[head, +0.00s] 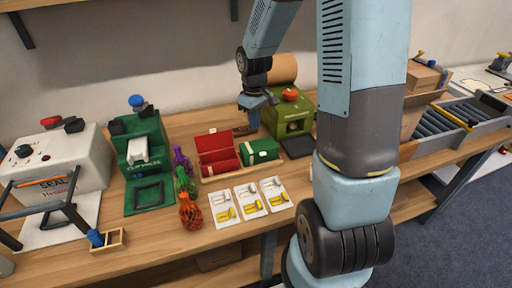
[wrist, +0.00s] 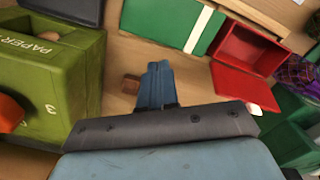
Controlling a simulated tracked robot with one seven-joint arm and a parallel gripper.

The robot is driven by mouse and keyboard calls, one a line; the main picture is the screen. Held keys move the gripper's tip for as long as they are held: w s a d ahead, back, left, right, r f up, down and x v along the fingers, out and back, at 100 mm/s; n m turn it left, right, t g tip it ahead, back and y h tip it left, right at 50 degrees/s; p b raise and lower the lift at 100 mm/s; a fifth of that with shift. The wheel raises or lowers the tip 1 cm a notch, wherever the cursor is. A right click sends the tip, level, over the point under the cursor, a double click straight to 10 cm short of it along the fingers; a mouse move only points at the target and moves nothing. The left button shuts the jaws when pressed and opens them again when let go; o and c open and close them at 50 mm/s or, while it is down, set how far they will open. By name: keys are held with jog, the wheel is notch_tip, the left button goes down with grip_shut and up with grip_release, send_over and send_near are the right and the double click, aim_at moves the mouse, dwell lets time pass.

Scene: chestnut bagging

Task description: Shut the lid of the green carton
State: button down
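The green carton (head: 259,151) stands on the wooden bench to the right of a red carton. It is a low green box with a white stripe. Its lid looks down over the box, but I cannot tell whether it is fully flush. In the wrist view the green carton (wrist: 160,20) lies at the top, its white stripe towards the red carton. My gripper (wrist: 158,66) has its two blue fingers together with nothing between them. In the head view my gripper (head: 253,118) hangs behind the green carton, apart from it.
The red carton (head: 217,155) is open, its lid raised. A green paper machine (head: 286,115) stands right of my gripper. A small brown piece (wrist: 131,84) lies beside my fingers. White trays (head: 249,199), net bags (head: 191,211) and a green stand (head: 139,152) are nearby.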

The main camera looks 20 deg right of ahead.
jog(key=shift+r, duration=2.55)
jog(key=s+r+m+t, duration=0.5)
jog(key=s+r+m, duration=0.1)
jog(key=s+r, duration=1.3)
jog(key=shift+s+d+t, duration=0.2)
jog(key=shift+s+t, duration=0.1)
jog(key=shift+s, duration=1.45)
jog(key=shift+r, duration=0.1)
